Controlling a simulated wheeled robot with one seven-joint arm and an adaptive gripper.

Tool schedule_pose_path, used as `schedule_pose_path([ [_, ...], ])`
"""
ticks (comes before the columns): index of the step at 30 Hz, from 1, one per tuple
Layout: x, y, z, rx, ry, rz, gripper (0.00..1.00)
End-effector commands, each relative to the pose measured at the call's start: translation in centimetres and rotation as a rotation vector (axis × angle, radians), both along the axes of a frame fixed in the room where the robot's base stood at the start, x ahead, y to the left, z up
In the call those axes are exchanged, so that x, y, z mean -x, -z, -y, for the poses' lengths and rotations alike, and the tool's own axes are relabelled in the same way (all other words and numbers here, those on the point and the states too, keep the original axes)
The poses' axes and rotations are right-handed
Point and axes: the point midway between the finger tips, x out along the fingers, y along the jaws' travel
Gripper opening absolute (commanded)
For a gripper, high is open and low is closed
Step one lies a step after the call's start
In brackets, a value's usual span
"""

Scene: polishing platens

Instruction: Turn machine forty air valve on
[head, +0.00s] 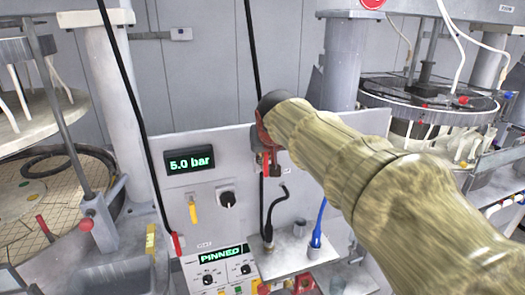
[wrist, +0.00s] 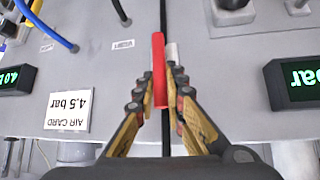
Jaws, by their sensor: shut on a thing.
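A red valve handle (wrist: 158,70) stands between the fingers of my gripper (wrist: 165,95) in the wrist view, with both fingers closed against it. The handle runs up and down the picture, nearly in line with a thin black line (wrist: 163,16) behind it. A pale stub (wrist: 171,50) shows beside the handle. In the head view my gripper (head: 267,150) is at the grey panel (head: 228,140), right of the display reading 5.0 bar (head: 190,160); my arm hides part of it. No machine number is readable.
A card (wrist: 68,111) reads "AIR CARD 4.5 bar", upside down in the wrist view. A yellow lever (head: 192,210), a black knob (head: 227,199) and a control box reading PINNED (head: 222,268) sit left of my arm. A blue hose (head: 318,225) stands below it. Round platens flank the panel.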

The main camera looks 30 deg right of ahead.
Motion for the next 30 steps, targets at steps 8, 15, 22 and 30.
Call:
schedule_pose_path([
  [8,0.09,0.19,0.25,-0.033,0.001,0.003,0.0],
  [15,0.09,0.31,0.23,-0.034,0.001,0.001,0.0],
  [22,0.08,0.31,0.22,-0.034,0.001,0.001,0.19],
  [30,0.07,0.18,0.2,-0.034,0.0,0.003,0.31],
])
